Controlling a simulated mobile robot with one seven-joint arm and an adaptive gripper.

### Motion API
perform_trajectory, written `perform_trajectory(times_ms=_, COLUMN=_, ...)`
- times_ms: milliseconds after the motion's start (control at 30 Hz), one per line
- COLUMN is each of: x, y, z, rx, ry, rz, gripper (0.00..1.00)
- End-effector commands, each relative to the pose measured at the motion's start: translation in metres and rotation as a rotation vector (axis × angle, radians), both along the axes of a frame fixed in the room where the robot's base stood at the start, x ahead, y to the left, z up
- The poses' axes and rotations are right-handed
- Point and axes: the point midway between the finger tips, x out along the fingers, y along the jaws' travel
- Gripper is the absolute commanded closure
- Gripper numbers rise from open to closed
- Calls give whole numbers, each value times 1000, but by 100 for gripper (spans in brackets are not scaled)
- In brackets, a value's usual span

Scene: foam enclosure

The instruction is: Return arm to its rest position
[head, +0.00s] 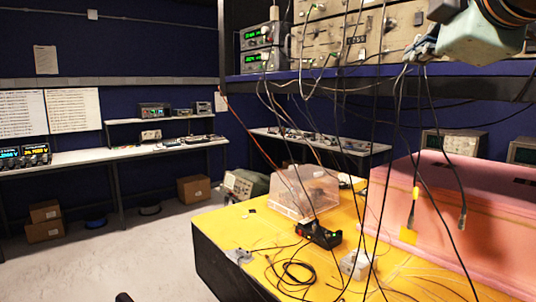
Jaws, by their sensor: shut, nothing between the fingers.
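I cannot make out my gripper or its fingertips in the head view. A small dark shape (124,297) pokes up at the bottom edge, left of the yellow table, too cut off to identify. A pale green-grey rounded body with a dark ring (482,32) hangs at the top right corner, cut off by the frame; I cannot tell whether it belongs to my arm.
The yellow-topped table (225,222) holds a clear plastic box (303,190), a black device (319,235) and loose cables. Pink foam walls (480,215) stand at its right. Several black cables hang over it. Grey floor (130,255) at left is open; cardboard boxes (194,188) stand beyond.

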Motion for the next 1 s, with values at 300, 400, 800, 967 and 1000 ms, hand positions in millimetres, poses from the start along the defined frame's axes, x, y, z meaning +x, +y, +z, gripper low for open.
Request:
perform_trajectory(times_ms=300, x=-20, y=67, z=-183, rx=595, ry=389, rz=-154, gripper=100)
perform_trajectory(times_ms=400, x=-43, y=83, z=-242, rx=760, ry=503, rz=-271, gripper=100)
perform_trajectory(times_ms=800, x=-130, y=105, z=-382, rx=1107, ry=721, rz=-706, gripper=100)
perform_trajectory(times_ms=967, x=-134, y=106, z=-388, rx=1123, ry=726, rz=-730, gripper=100)
perform_trajectory(times_ms=1000, x=-134, y=106, z=-388, rx=1122, ry=726, rz=-730, gripper=100)
